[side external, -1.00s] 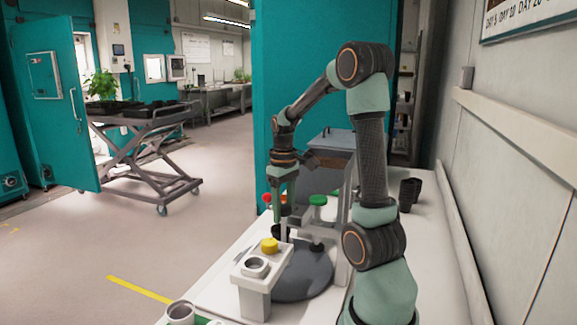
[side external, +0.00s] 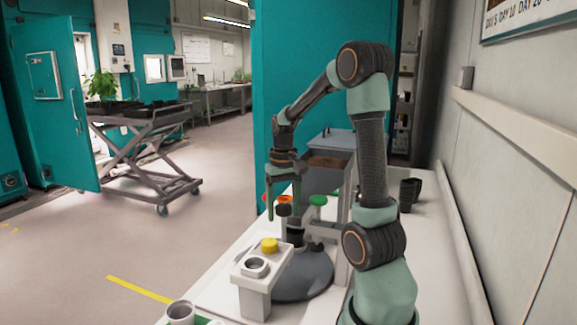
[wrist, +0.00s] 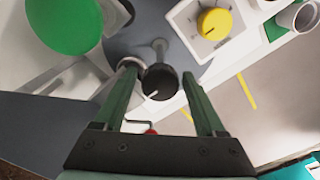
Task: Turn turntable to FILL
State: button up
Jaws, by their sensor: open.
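The turntable is a dark grey disc (side external: 308,283) low on the bench in the side view; its grey surface also shows at the top of the wrist view (wrist: 128,38). My gripper (side external: 284,212) is above its far-left side, pointing down with its fingers apart. In the wrist view, my gripper (wrist: 160,74) has a black round knob (wrist: 160,80) with a white line between or just beyond its fingertips; contact cannot be told. I cannot read any FILL label.
A green knob (side external: 318,201) stands right of my gripper. A grey cup (side external: 180,313) is at the near-left corner. Black pots (side external: 409,190) stand at the right.

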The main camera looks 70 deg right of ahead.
jog(key=shift+r, duration=3.5)
jog(key=shift+a, duration=0.1)
jog(key=w+a+n+t, duration=0.2)
jog(key=a+n+t, duration=0.3)
jog(key=a, duration=2)
jog(key=n, duration=0.4)
jog(key=shift+r+t, duration=0.3)
jog(key=shift+r, duration=0.1)
jog(key=shift+d, duration=0.1)
